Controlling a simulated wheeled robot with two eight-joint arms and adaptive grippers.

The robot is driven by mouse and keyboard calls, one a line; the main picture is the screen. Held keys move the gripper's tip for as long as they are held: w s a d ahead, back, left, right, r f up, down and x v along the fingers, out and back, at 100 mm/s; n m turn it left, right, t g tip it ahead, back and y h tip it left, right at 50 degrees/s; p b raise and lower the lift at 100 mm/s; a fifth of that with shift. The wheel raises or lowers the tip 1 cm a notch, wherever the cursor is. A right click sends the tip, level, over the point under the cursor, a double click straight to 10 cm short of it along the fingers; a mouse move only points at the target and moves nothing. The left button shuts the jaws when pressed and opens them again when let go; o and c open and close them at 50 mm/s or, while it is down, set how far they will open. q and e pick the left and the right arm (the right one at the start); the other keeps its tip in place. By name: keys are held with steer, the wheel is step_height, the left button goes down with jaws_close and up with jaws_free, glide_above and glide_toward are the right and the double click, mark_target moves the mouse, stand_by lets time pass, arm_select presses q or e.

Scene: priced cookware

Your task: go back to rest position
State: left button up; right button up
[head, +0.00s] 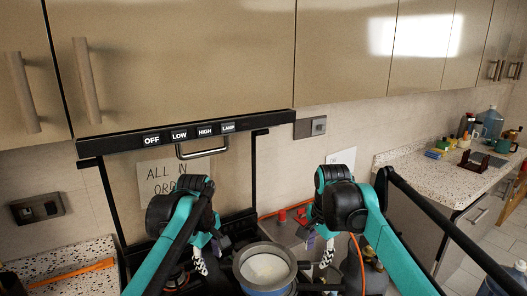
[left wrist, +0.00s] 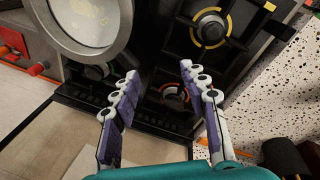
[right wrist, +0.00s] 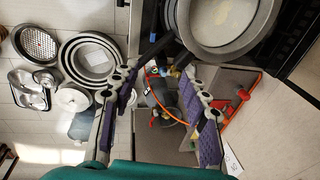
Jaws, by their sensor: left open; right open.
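My left gripper (head: 203,264) is open and empty, pointing down over the left part of the stove. In the left wrist view its fingers (left wrist: 159,74) are spread with nothing between them. My right gripper (head: 325,256) is open and empty, to the right of the pot. In the right wrist view its fingers (right wrist: 158,74) are apart with nothing between. A round pot (head: 264,270) with pale contents sits on the stove between the two grippers. It also shows in the left wrist view (left wrist: 88,18) and the right wrist view (right wrist: 222,18). Neither gripper appears to touch it.
A hood (head: 190,136) with a bar handle hangs above the stove. In the right wrist view nested pans (right wrist: 88,60), a perforated pan (right wrist: 36,46) and a muffin tin (right wrist: 32,90) lie at left. A hose (right wrist: 160,98) runs below. A speckled counter (head: 410,165) stands at right.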

arm_select(q)
steer(key=s+a+f+m+t, duration=0.1)
steer(key=s+f+m, duration=0.4)
steer(key=s, duration=0.6)
steer(key=s+a+f+m+t, duration=0.2)
steer(key=s+f+m+t, duration=0.2)
steer(key=s, duration=0.7)
step_height(320, 180, down, 2)
steer(key=m, duration=0.3)
steer(key=shift+a, duration=0.15)
arm_select(e)
steer(key=s+d+f+n+t, duration=0.1)
steer(key=s+f+n+t, duration=0.1)
steer(key=s+f+n, duration=0.4)
steer(key=s+d+f+n+t, duration=0.2)
steer(key=s+f+n, duration=0.4)
steer(key=s, duration=1)
steer(key=shift+s+f+t, duration=0.15)
steer(key=shift+f+t, duration=0.35)
steer(key=shift+f, duration=0.15)
